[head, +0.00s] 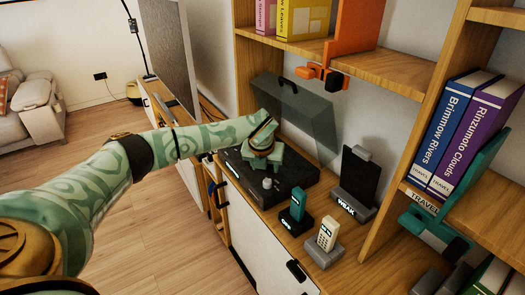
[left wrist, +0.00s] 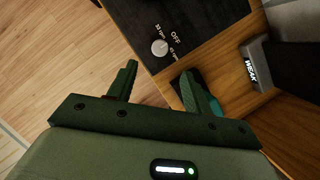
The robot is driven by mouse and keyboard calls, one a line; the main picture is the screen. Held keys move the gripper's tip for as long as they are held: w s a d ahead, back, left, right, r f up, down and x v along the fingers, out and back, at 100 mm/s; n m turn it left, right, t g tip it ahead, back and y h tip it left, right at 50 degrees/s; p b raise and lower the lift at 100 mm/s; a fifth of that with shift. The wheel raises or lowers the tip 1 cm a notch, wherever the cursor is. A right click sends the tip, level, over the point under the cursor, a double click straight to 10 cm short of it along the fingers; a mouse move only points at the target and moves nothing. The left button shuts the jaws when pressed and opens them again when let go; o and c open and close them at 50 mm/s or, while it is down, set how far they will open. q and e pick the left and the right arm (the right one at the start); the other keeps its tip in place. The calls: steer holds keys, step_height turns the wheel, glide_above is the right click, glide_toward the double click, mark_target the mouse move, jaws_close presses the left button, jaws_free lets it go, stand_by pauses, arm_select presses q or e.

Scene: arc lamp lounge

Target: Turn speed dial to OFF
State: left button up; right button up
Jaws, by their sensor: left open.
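The speed dial (left wrist: 159,47) is a small, round, light grey knob on the dark top of the record player (left wrist: 200,22). Printed labels around it read 33 rpm, OFF and 45 rpm. Its pointer is too small to read. In the head view the dial (head: 267,183) stands near the front edge of the record player (head: 308,178). My left gripper (left wrist: 160,72) is open and empty. The dial shows beyond the gap between its fingertips, apart from them. In the head view my left gripper (head: 264,158) is over the player, just behind the dial. My right gripper is not in view.
A tinted lid (head: 300,112) stands raised behind the player. A teal handset (head: 297,204), a cream phone (head: 327,234) and a dark stand marked WEAK (head: 355,180) are to its right. Shelves with books (head: 470,130) rise at the right. Open floor (head: 150,235) lies at the front left.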

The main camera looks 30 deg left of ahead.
arm_select(q)
steer(key=a+v, duration=0.1)
steer(key=v, duration=0.5)
steer(key=shift+d+p, duration=0.45)
steer(key=shift+d, duration=0.05)
